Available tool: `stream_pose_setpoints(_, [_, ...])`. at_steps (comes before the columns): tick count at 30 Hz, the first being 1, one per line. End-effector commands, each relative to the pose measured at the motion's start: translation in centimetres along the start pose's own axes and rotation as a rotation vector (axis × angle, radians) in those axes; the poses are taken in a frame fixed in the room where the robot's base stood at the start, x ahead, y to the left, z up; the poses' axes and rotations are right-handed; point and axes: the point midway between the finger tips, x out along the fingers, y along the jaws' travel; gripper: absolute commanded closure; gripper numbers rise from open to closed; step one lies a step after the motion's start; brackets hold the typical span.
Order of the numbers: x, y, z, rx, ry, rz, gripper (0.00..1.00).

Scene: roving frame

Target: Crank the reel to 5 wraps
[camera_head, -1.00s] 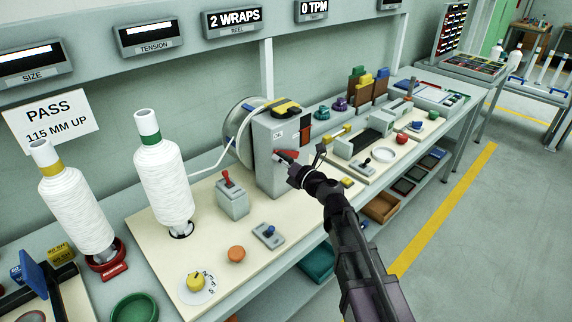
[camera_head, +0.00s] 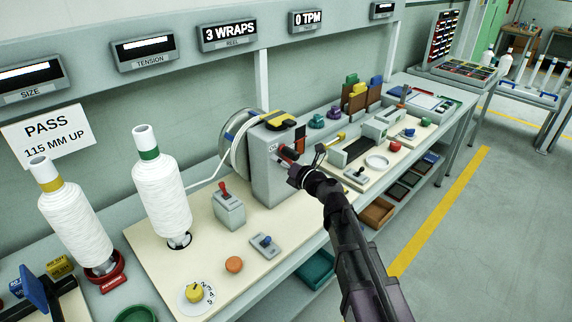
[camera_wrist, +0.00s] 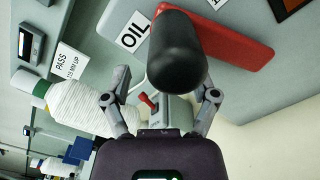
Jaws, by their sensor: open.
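The reel unit (camera_head: 275,165) is a grey box on the cream board, with a white-wound reel (camera_head: 237,142) behind its left side. The reel display (camera_head: 229,34) reads 3 WRAPS. The red crank arm (camera_wrist: 232,47) with its black knob (camera_wrist: 177,52) is on the box face; in the head view the crank (camera_head: 289,153) shows just above my gripper. My gripper (camera_wrist: 160,98) is open in the wrist view, its fingers on either side of the knob's lower end. I cannot tell whether they touch it. In the head view my gripper (camera_head: 308,165) is at the crank side of the box.
Two thread cones, one green-topped (camera_head: 161,190) and one yellow-topped (camera_head: 72,215), stand at left. A grey box with a red lever (camera_head: 227,205) and an orange button (camera_head: 234,264) sit on the board. Another board with a white dish (camera_head: 377,162) lies right.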

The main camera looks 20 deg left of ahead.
Motion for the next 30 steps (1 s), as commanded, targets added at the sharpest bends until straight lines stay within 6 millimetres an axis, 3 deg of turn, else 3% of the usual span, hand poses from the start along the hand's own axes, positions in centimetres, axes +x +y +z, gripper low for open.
stream_pose_setpoints(11, [-1.4, 0.0, 0.0, 0.0, -0.001, -0.002, 0.23])
stream_pose_setpoints(30, [-10.6, 0.3, -0.2, -0.001, 0.0, -0.002, 0.23])
